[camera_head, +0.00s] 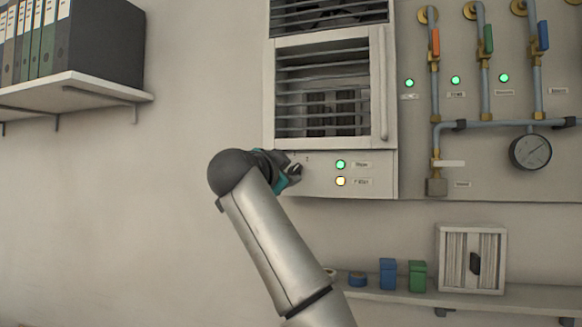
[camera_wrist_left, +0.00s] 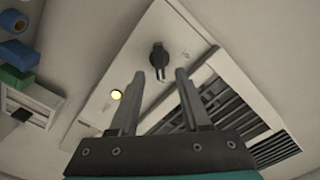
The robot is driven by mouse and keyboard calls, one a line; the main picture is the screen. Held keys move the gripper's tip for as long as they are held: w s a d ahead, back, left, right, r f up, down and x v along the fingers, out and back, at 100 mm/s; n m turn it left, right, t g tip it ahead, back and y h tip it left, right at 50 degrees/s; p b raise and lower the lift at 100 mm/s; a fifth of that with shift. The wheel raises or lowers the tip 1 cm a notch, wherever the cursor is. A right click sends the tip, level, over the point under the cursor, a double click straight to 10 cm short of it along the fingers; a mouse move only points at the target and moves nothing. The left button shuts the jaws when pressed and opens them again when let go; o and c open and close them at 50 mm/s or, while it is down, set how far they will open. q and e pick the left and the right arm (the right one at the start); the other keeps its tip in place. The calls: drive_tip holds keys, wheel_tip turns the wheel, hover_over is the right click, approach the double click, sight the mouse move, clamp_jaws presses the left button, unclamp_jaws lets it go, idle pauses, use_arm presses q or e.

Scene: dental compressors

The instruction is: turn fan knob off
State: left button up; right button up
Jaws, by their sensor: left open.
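The fan knob (camera_wrist_left: 158,56) is a dark knob on the white control panel of the fan unit, seen in the left wrist view. My left gripper (camera_wrist_left: 160,76) is open, and its two fingers point at the knob from either side in that view. Whether they touch it I cannot tell. In the head view the left gripper (camera_head: 292,172) is at the lower left of the fan unit (camera_head: 385,188), and it largely hides the knob area. A green light (camera_head: 340,164) and a yellow light (camera_head: 340,181) glow on the panel. My right gripper is not in view.
Pipes with coloured valves (camera_head: 435,42) and a gauge (camera_head: 530,151) are to the right. A low shelf (camera_head: 530,298) below holds a blue box (camera_head: 387,273), a green box (camera_head: 417,275) and a small white cabinet (camera_head: 455,262). A binder shelf (camera_head: 80,92) is upper left.

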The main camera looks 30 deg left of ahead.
sight(293, 171)
use_arm(q)
drive_tip(key=shift+p+x, duration=0.3)
drive_tip(key=shift+x, duration=1.3)
clamp_jaws()
